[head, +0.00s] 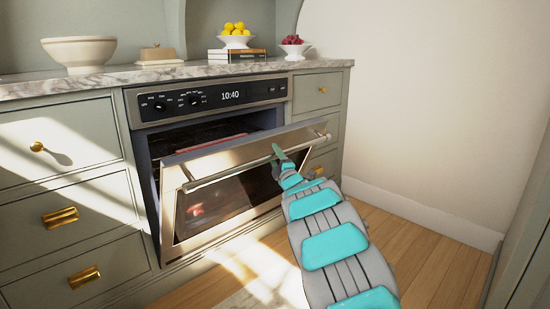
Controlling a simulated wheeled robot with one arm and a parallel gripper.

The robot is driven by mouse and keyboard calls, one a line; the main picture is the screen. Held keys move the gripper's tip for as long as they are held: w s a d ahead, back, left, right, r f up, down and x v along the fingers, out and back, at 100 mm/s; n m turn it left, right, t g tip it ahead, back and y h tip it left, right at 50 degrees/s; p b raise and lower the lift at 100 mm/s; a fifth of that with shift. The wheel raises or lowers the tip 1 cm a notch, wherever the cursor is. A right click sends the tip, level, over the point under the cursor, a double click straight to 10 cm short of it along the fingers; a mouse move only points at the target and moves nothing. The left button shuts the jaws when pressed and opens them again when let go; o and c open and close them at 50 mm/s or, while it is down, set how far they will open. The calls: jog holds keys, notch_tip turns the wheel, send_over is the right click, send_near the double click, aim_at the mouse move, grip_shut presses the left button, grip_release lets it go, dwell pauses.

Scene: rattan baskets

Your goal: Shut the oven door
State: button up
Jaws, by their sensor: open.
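The oven door (225,190) is partly open, tilted outward at its top, with a gap to the dark oven cavity (200,137) behind it. A long metal handle (235,171) runs along the door's upper front. My gripper (277,155) is at the right part of the handle, near the door's top edge. Its fingers are open; whether they touch the handle or door I cannot tell. My arm reaches in from the lower right and hides part of the door's right side.
The control panel (215,97) shows 10:40. Drawers with brass pulls flank the oven on the left (62,217) and right (318,92). A marble counter (110,79) above holds bowls, books and fruit. Wooden floor (425,250) is clear on the right, beside a wall.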

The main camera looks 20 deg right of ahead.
grip_shut()
dwell(0.4)
dwell(0.9)
